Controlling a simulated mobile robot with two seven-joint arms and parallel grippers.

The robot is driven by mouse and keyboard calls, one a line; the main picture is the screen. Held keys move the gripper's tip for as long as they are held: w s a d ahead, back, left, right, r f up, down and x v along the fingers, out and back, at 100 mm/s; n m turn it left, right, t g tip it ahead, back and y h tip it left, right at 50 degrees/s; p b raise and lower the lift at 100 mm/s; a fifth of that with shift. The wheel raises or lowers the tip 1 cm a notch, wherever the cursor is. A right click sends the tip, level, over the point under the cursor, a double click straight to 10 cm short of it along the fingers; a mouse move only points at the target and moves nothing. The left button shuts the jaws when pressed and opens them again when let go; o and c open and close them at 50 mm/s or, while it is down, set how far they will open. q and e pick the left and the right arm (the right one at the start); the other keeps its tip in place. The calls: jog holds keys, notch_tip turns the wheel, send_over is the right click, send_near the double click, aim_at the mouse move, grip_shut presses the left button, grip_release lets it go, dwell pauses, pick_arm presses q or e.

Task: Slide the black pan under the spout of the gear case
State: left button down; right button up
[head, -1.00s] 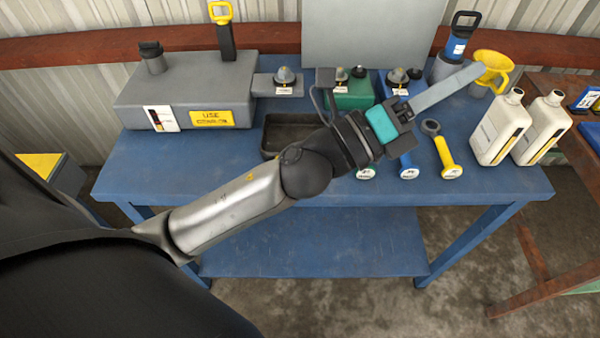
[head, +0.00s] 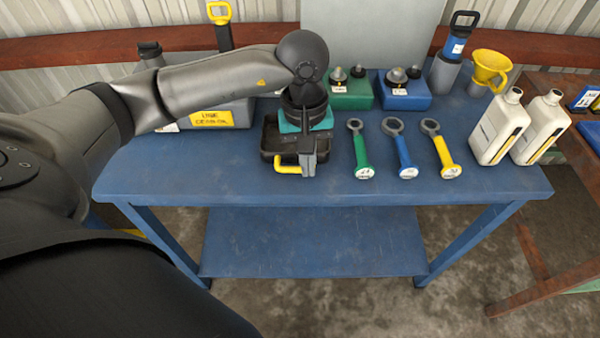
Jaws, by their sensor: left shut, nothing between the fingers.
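The black pan (head: 267,137) sits on the blue workbench, with its yellow handle (head: 286,169) toward the front edge. My left gripper (head: 307,172) points down over the pan's front right part. It is shut and empty, close beside the handle; I cannot tell whether it touches the pan. A grey case (head: 240,104) with a yellow label stands at the back left, mostly hidden behind my left arm. It seems to be the gear case. I cannot make out its spout. My right gripper is not in view.
Ring spanners with green (head: 361,155), blue (head: 403,152) and yellow (head: 442,152) handles lie right of the pan. Green (head: 350,97) and blue (head: 408,97) blocks stand behind. White bottles (head: 500,125) and a yellow funnel (head: 490,66) are at right. The bench's front left (head: 190,175) is clear.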

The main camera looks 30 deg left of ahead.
pick_arm(q)
jog(key=shift+y, duration=0.3)
jog(key=f, duration=0.3)
jog(key=a+f, duration=0.1)
jog(key=f, duration=0.6)
jog(key=shift+w+a+f, duration=0.1)
jog(key=shift+a+f, duration=0.05)
jog(key=shift+a, duration=0.15)
jog(key=shift+w+a+r, duration=0.25)
jog(key=shift+w+a, duration=0.45)
jog(key=shift+w, duration=0.25)
jog(key=shift+w+a, duration=0.45)
jog(key=shift+w, duration=0.2)
